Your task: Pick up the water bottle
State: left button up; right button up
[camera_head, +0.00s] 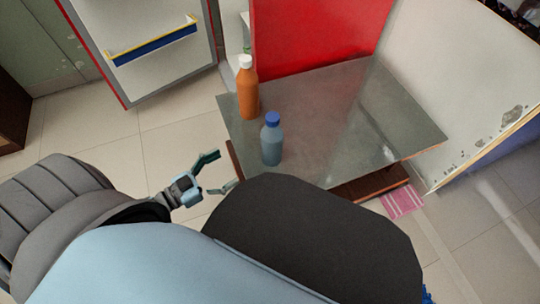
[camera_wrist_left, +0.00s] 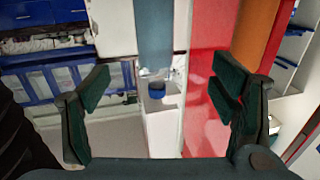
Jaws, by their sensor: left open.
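The water bottle (camera_head: 271,143) is blue-grey with a dark blue cap and stands upright on the table (camera_head: 330,100), near its front left part in the head view. My left gripper (camera_head: 221,171) is beside the table's left edge, to the left of the bottle and a little nearer. It is apart from the bottle. In the left wrist view the two dark green fingers (camera_wrist_left: 162,92) are wide apart with nothing held between them. My right gripper is not in view.
An orange bottle (camera_head: 248,95) with a white cap stands behind the water bottle, slightly left. A red panel (camera_head: 310,35) rises behind the table, and a pale panel (camera_head: 460,75) stands at its right. The table's right part is clear.

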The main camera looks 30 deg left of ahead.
aim_at(272, 144)
pick_arm(q)
jog(key=shift+h, duration=0.4)
jog(key=x, duration=0.8)
jog(key=shift+w+a+f, duration=0.15)
jog(key=shift+a+f, duration=0.15)
jog(key=shift+f, duration=0.1)
jog(key=x, duration=0.2)
jog(key=b+x, duration=0.1)
jog(key=x, duration=0.2)
jog(key=d+b+x, duration=0.1)
jog(key=x, duration=0.2)
jog(key=shift+d+r, duration=0.1)
grip_shut()
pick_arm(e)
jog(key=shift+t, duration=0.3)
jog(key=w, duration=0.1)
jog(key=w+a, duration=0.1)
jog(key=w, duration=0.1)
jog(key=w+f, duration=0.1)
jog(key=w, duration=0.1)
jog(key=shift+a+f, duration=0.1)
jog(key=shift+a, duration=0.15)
